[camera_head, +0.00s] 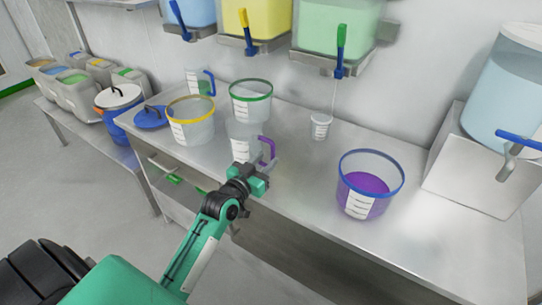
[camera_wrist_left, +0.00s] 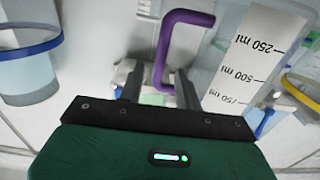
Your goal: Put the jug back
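The clear jug (camera_head: 241,138) with a purple handle (camera_head: 268,149) and a white label stands near the front edge of the steel bench (camera_head: 300,175). My left gripper (camera_head: 264,169) is at the handle, on the jug's near side. In the left wrist view the purple handle (camera_wrist_left: 170,45) comes down between the two spread fingers of the gripper (camera_wrist_left: 158,88), with gaps visible beside it. The jug's scale label (camera_wrist_left: 248,58) is to the right of them. A second clear jug (camera_head: 194,80) with a blue handle stands at the back left. My right gripper is not in view.
A yellow-rimmed bucket (camera_head: 193,130) and a green-rimmed bucket (camera_head: 251,108) stand close by the jug. A blue-rimmed bucket (camera_head: 363,190) with purple contents is to the right. A small cup (camera_head: 320,127) stands behind. Tanks with taps hang above. Bench is clear between cup and blue-rimmed bucket.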

